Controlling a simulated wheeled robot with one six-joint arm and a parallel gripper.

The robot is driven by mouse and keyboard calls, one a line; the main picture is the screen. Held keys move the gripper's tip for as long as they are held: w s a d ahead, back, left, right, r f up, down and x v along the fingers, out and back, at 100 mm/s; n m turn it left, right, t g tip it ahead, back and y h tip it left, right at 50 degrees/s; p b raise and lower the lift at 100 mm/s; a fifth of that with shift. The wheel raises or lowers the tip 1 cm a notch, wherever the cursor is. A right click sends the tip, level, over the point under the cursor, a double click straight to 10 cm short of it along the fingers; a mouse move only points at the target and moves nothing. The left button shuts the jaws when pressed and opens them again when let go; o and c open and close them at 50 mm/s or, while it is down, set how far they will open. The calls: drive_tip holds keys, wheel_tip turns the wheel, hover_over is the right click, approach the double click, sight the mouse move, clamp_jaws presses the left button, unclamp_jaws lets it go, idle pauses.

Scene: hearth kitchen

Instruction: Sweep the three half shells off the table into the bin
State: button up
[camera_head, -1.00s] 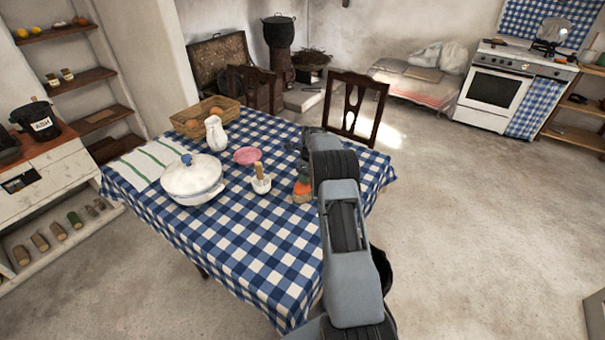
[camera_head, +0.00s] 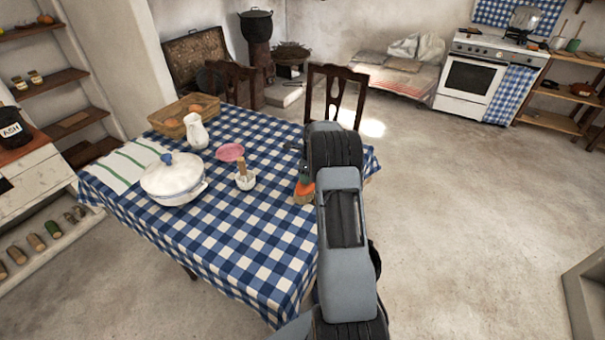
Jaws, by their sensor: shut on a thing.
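The table (camera_head: 225,235) has a blue-and-white checked cloth. An orange-sided brush (camera_head: 305,189) with pale bristles is at the table's right part, partly behind my arm. My gripper (camera_head: 304,172) is mostly hidden by my arm; the dark part that shows is just above the brush and is shut on it. Whether the bristles touch the cloth is unclear. I cannot make out the half shells; my arm covers part of the table's right side. I cannot identify the bin for certain.
On the table are a white tureen (camera_head: 172,182), a pitcher (camera_head: 196,132), a pink dish (camera_head: 230,152), a small white mortar (camera_head: 245,182) and a basket (camera_head: 172,126). A chair (camera_head: 334,95) stands behind. A grey box-like edge (camera_head: 585,285) is at lower right. The floor between is clear.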

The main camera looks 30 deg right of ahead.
drive_tip(key=shift+s+d, duration=1)
drive_tip(key=shift+s, duration=0.85)
drive_tip(key=shift+s+d, duration=0.95)
drive_tip(key=shift+s, duration=0.85)
drive_tip(key=shift+s+d, duration=1)
drive_tip(key=shift+s, duration=0.85)
wheel_tip(320, 180, up, 6)
drive_tip(key=p, duration=0.4)
drive_tip(key=shift+r, duration=0.25)
drive_tip(key=shift+r, duration=0.1)
